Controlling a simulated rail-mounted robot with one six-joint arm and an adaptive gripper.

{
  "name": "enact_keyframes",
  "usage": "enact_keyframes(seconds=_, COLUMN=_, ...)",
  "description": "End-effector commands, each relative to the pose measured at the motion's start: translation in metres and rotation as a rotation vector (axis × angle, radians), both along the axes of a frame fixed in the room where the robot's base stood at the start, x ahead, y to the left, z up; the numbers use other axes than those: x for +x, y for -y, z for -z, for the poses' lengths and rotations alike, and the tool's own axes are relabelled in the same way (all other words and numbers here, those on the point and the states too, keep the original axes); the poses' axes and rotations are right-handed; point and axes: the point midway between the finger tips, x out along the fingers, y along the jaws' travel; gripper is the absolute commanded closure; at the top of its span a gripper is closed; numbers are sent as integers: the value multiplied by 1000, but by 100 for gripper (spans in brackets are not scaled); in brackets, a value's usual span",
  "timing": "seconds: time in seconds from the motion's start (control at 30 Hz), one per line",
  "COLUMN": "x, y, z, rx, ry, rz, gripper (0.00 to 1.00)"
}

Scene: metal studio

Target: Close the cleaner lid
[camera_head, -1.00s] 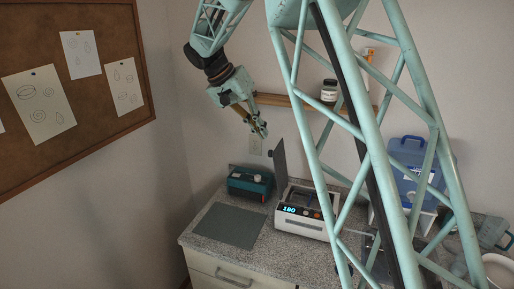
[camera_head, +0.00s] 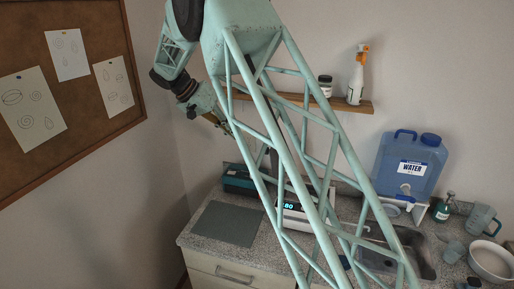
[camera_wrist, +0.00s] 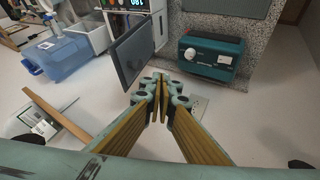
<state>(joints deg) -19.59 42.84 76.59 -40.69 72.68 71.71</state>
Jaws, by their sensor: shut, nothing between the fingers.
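The cleaner (camera_head: 291,219) is a white box with a lit blue display on the counter, partly hidden behind my arm's lattice in the head view. In the wrist view its front (camera_wrist: 122,12) is at the top edge. Its lid (camera_wrist: 133,50) is a dark flat panel standing open, up from the side of the cleaner. My gripper (camera_wrist: 162,82) is shut and empty, with its fingertips close to the lid's lower right corner in the picture; I cannot tell whether they touch. In the head view the gripper is largely hidden behind my arm, above the counter.
A teal box with a knob (camera_wrist: 212,56) stands beside the cleaner. A grey mat (camera_head: 226,223) lies on the counter's left. A shelf (camera_head: 292,98) holds a jar (camera_head: 325,86) and a spray bottle (camera_head: 357,76). A blue water container (camera_head: 409,166), sink and dishes are at right.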

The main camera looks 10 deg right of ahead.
Motion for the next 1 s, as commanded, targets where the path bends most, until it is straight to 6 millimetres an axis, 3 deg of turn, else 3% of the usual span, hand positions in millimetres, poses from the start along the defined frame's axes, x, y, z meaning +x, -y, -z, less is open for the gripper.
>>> enact_keyframes(seconds=0.47, x=1, y=7, z=8, rx=0, ry=0, rz=0, gripper=100)
enact_keyframes(seconds=1.0, x=8, y=47, z=58, rx=0, ry=-2, rz=0, gripper=100)
